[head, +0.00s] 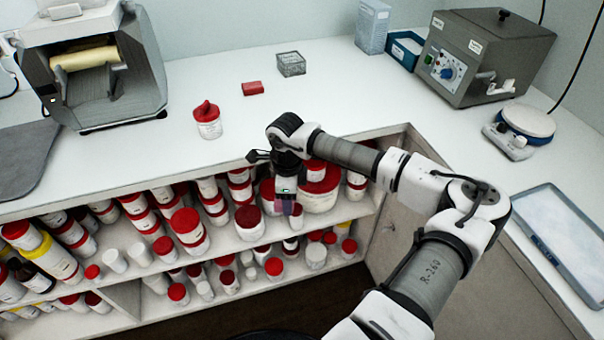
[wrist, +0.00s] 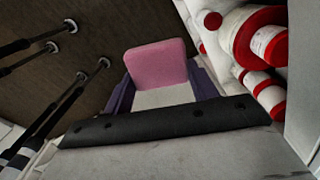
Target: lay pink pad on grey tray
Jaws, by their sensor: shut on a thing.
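My gripper (head: 286,192) hangs in front of the open shelves below the counter's front edge. In the wrist view my gripper (wrist: 162,88) has its purple fingers shut on the pink pad (wrist: 157,62), one on each side of it. In the head view the pad is small and hard to make out below the gripper.
Shelves of red-lidded jars (head: 187,228) stand close behind the gripper. On the counter are a red-lidded jar (head: 208,125), a red block (head: 253,88), a small grey box (head: 291,64), a grey machine (head: 480,55) and a round-topped scale (head: 527,122). The middle counter is mostly clear.

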